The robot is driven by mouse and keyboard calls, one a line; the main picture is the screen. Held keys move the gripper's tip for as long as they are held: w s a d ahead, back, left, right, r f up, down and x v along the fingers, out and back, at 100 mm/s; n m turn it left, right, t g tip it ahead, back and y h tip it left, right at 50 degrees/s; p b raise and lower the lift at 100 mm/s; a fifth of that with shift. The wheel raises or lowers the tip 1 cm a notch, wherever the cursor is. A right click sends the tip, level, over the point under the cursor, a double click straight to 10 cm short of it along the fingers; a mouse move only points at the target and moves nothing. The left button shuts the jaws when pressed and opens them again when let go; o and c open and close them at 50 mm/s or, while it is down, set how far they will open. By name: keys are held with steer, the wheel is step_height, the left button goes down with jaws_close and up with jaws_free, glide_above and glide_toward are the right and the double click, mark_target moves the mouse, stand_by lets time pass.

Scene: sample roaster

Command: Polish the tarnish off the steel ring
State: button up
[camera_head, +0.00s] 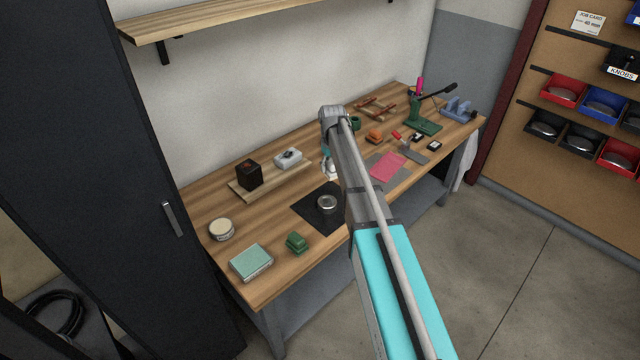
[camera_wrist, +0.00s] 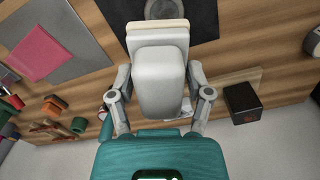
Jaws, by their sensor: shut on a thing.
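The steel ring (camera_head: 327,203) is a short grey cylinder shape on a dark square mat (camera_head: 308,211). It shows partly at the top edge of the wrist view (camera_wrist: 165,8), cut off by the frame. My gripper (camera_wrist: 160,85) is shut on a pale grey block (camera_wrist: 158,80) with a cream pad (camera_wrist: 157,27) at its far end. In the head view my gripper (camera_head: 329,165) is above the bench, just behind the ring. The pad appears apart from the ring, but the gap is hard to judge. Tarnish is too small to tell.
A round tin (camera_head: 222,229), green block (camera_head: 296,242) and teal-topped box (camera_head: 251,262) are at left. A pink sheet (camera_head: 388,167) and tools lie right.

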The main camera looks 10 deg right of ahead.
steer(key=s+a+f+n+b, duration=0.1)
steer(key=a+f+n+b, duration=0.2)
steer(key=f+b, duration=0.3)
steer(key=shift+s+a+f, duration=0.15)
steer(key=shift+a, duration=0.05)
